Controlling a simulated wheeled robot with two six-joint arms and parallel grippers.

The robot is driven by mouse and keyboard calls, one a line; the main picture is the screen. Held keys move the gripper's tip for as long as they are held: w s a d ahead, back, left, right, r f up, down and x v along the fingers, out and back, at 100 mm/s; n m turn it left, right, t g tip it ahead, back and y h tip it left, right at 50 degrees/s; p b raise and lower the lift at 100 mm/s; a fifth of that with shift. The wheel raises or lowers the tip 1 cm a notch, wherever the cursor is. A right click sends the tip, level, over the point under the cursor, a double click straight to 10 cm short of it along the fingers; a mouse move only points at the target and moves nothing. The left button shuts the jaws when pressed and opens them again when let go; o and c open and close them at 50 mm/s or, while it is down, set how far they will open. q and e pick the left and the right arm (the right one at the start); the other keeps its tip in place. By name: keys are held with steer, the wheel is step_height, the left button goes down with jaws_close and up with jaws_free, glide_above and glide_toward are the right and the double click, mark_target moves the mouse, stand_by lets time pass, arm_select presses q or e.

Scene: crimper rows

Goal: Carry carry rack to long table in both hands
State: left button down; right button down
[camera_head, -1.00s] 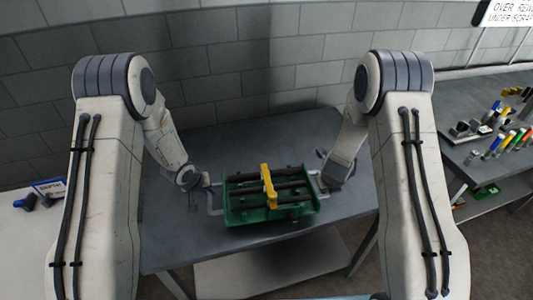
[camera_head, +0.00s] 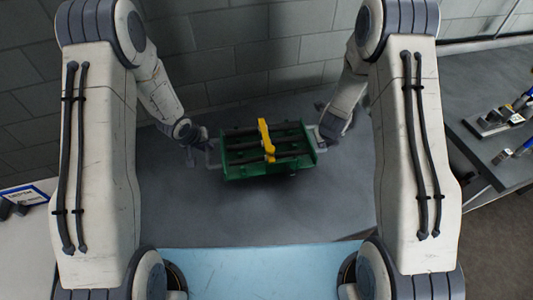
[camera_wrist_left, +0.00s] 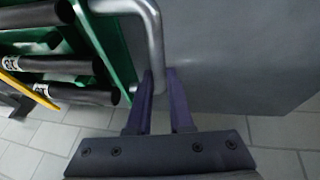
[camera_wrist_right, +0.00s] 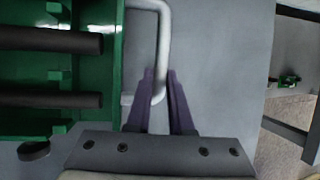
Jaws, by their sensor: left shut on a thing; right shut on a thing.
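The carry rack (camera_head: 237,172) is a green tray with black tubes lying along it and a yellow bar (camera_head: 266,140) across its middle. It appears level over a grey table (camera_head: 180,215); I cannot tell whether it touches the top. My left gripper (camera_head: 203,146) is shut on the rack's left bar handle, which shows in the left wrist view (camera_wrist_left: 153,30). My right gripper (camera_head: 319,133) is shut on the right handle, seen in the right wrist view (camera_wrist_right: 165,40). I cannot tell which table is the long table.
A block wall (camera_head: 240,50) stands close behind the grey table. Another dark table (camera_head: 470,85) at the right holds tools. Bare tabletop surrounds the rack.

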arm_select(q)
steer(key=shift+w+r, duration=0.15)
steer(key=shift+w, duration=0.05)
arm_select(e)
steer(key=shift+w+r, duration=0.15)
steer(key=shift+w, duration=0.05)
